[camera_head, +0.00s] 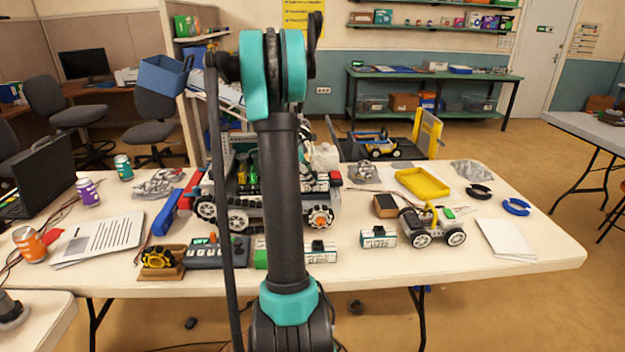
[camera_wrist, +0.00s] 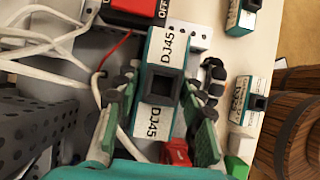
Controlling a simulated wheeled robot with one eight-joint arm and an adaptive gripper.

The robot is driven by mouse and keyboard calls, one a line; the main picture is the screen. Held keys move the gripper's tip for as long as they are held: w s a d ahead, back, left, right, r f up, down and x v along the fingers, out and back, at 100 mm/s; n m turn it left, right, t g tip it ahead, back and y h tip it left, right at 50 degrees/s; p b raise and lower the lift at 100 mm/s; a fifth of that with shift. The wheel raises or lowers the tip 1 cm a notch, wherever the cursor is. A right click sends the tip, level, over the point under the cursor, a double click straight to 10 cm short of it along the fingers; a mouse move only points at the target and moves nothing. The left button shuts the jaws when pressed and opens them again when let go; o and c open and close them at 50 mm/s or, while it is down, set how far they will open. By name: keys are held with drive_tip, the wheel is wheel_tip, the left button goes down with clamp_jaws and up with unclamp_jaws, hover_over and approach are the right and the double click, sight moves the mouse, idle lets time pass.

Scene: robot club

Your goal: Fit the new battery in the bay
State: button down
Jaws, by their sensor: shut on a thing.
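In the wrist view my gripper (camera_wrist: 163,92) is shut on a teal battery (camera_wrist: 158,60) with white DJ45 labels and a dark square raised part in its middle. The battery is over the grey perforated chassis (camera_wrist: 30,125); I cannot tell whether it is inside the bay or just above it. A red connector (camera_wrist: 175,152) lies close to the right finger. In the head view the wheeled robot (camera_head: 238,218) stands on the table, partly behind my arm. My gripper and the held battery are hidden there. Two similar batteries (camera_head: 378,238) and (camera_head: 319,252) stand on the table.
White cables (camera_wrist: 45,50) and a red wire cross the chassis, near a red-and-black switch marked OFF (camera_wrist: 140,8). On the table (camera_head: 430,275) are a small wheeled car (camera_head: 433,232), a charger (camera_head: 218,252) and a yellow tray (camera_head: 422,183).

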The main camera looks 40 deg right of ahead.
drive_tip(key=shift+f, duration=0.75)
idle(1.0)
drive_tip(key=shift+s+a+f, duration=0.15)
drive_tip(key=shift+f, duration=0.3)
idle(0.7)
drive_tip(key=c, duration=1.3)
unclamp_jaws()
drive_tip(key=shift+c, duration=0.2)
drive_tip(key=o, duration=0.5)
drive_tip(key=shift+f, duration=0.15)
drive_tip(key=shift+c, duration=0.2)
drive_tip(key=shift+w+r, duration=0.2)
drive_tip(key=shift+r, duration=3.45)
